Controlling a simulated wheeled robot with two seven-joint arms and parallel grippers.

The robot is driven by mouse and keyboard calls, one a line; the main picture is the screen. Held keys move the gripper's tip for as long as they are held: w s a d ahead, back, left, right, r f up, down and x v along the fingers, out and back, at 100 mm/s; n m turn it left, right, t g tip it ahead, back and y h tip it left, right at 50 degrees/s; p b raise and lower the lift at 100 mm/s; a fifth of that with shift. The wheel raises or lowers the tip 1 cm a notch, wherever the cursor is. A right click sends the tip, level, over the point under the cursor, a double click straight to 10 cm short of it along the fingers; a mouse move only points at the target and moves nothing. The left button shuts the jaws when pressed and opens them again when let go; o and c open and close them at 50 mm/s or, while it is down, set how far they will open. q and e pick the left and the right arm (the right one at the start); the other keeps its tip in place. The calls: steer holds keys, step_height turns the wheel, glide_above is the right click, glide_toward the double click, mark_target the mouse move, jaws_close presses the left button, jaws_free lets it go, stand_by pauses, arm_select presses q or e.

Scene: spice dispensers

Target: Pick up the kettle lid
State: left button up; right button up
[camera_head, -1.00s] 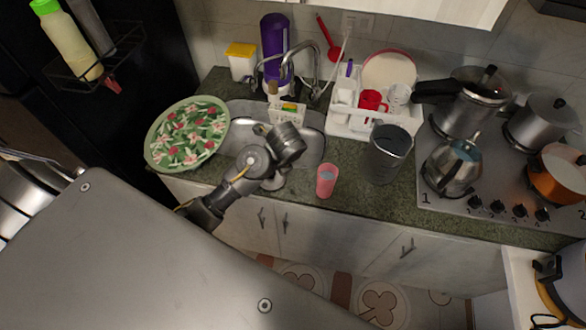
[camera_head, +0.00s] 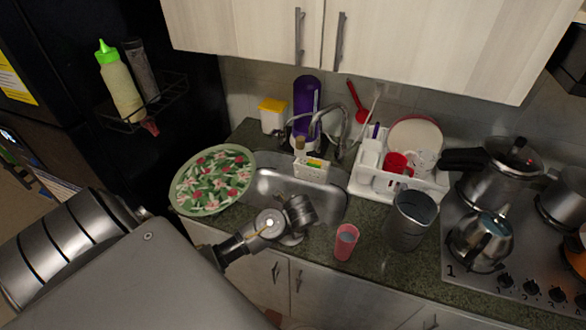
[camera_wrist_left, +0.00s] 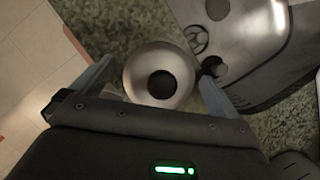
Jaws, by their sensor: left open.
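A round, shiny metal piece with a dark centre (camera_wrist_left: 160,80), which looks like the kettle lid, lies between the two fingers of my left gripper (camera_wrist_left: 150,82) in the left wrist view. The fingers are apart, one on each side of it; I cannot tell whether they touch it. My left wrist shows in the head view over the front edge of the sink, where it hides the fingers and most of what is under them. The steel kettle (camera_head: 478,242) stands on the stove at the right. My right gripper is not in view.
The steel sink (camera_head: 325,205) lies behind my left wrist. A floral plate (camera_head: 212,182) is to its left. A pink cup (camera_head: 345,243) and a grey metal jug (camera_head: 408,222) stand to its right. A white dish rack (camera_head: 435,190) is behind the jug.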

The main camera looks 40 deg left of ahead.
arm_select(q)
steer(key=shift+w+f, duration=0.15)
steer(key=shift+f, duration=0.1)
steer(key=shift+r, duration=0.1)
steer(key=c, duration=0.8)
steer(key=shift+c, duration=0.2)
steer(key=shift+r, duration=0.15)
